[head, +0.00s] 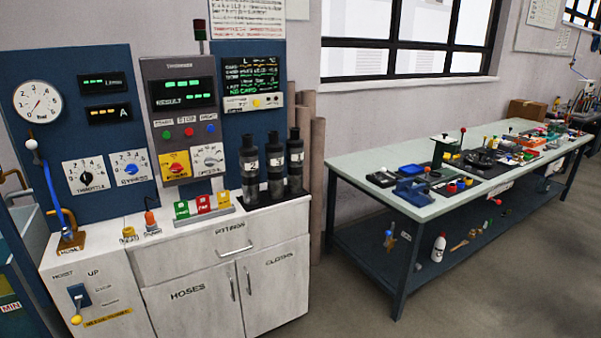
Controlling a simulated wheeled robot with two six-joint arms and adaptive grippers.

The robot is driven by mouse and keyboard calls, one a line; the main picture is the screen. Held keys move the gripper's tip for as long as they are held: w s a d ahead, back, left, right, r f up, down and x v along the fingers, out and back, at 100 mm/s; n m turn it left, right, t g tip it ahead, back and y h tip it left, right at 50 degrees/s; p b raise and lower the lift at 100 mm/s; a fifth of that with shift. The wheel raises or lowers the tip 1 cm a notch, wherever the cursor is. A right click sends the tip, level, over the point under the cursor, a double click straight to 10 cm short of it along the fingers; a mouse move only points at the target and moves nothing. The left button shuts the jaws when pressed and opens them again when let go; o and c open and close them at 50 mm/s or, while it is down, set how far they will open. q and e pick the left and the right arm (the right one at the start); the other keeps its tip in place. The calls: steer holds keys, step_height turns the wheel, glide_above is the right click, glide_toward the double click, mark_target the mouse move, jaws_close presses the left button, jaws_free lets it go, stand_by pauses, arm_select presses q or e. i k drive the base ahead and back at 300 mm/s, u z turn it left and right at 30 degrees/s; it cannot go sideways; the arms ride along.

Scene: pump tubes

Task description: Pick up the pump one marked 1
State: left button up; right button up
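Three black pump tubes stand upright in a row at the right end of the white cabinet top in the head view. Neither of my grippers is in view.
A blue panel with gauges and a grey control box (182,120) rises behind the white cabinet (220,268). Green, red and yellow blocks (203,204) sit left of the tubes. A long workbench (365,162) with many tools stands right, with open floor in front.

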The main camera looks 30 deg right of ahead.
mark_target(294, 145)
steer(key=z, duration=1.7)
steer(key=i, duration=0.9)
steer(key=z, duration=0.35)
steer(key=i, duration=1.2)
steer(key=u, duration=0.35)
